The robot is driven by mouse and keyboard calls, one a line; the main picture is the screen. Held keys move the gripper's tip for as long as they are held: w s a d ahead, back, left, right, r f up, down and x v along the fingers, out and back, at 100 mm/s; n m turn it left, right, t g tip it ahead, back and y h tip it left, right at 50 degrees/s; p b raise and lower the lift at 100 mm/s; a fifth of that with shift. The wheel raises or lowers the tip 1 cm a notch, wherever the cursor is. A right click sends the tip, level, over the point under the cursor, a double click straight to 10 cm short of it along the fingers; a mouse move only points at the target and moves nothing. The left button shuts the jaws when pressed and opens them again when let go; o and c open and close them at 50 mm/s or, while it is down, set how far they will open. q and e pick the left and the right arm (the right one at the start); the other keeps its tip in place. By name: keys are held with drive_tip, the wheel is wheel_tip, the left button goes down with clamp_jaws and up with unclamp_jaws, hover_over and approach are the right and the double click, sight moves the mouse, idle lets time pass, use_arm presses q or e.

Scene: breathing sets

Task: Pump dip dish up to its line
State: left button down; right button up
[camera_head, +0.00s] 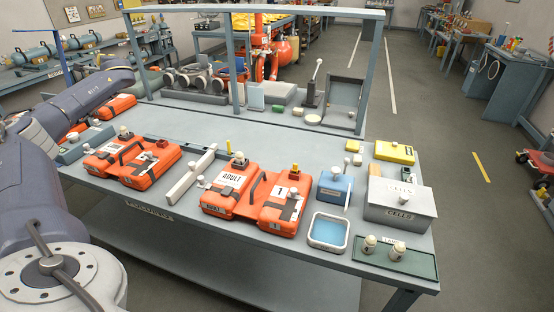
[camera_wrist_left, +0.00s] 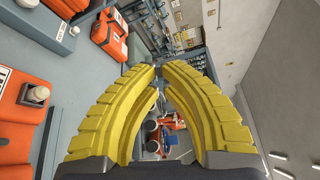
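A shallow dish (camera_head: 313,240) with a white rim and blue contents sits near the front edge of the bench, right of the orange cases. I cannot make out a fill line in it. A blue box (camera_head: 334,189) with a white knob on top, and a small white upright part at its right side, stands just behind the dish; it may be the pump. My left gripper (camera_wrist_left: 160,80) shows in the left wrist view, its yellow fingertips together with nothing between them. It is well left of the dish. My right gripper is out of view.
Orange cases (camera_head: 228,190) lie across the bench (camera_head: 270,135), with a white bar (camera_head: 190,175) between them. A grey lidded box (camera_head: 400,208) and a green tray (camera_head: 408,262) with two small bottles are right of the dish. A shelf frame (camera_head: 235,75) rises behind.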

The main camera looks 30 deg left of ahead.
use_arm(q)
drive_tip(key=w+d+f+n+t+h, duration=0.1)
drive_tip(key=w+d+f+n+h, duration=0.3)
drive_tip(key=w+d, duration=0.7)
drive_tip(key=w+d+f+n+t+h, duration=0.2)
drive_tip(key=w+d+f, duration=0.45)
drive_tip(key=d, duration=0.75)
drive_tip(key=w+d+f+n+t+h, duration=0.1)
drive_tip(key=w+d+f+n+h, duration=0.2)
drive_tip(key=w+d, duration=0.8)
drive_tip(key=n+h, duration=0.5)
drive_tip(key=h, duration=0.3)
hover_over(336, 170)
drive_tip(key=w, duration=0.2)
wheel_tip(336, 170, down, 2)
drive_tip(key=shift+w+a+g, duration=0.1)
drive_tip(key=shift+w+g, duration=0.05)
drive_tip(key=shift+g, duration=0.25)
drive_tip(key=shift+f, duration=0.1)
drive_tip(key=shift+f, duration=4.35)
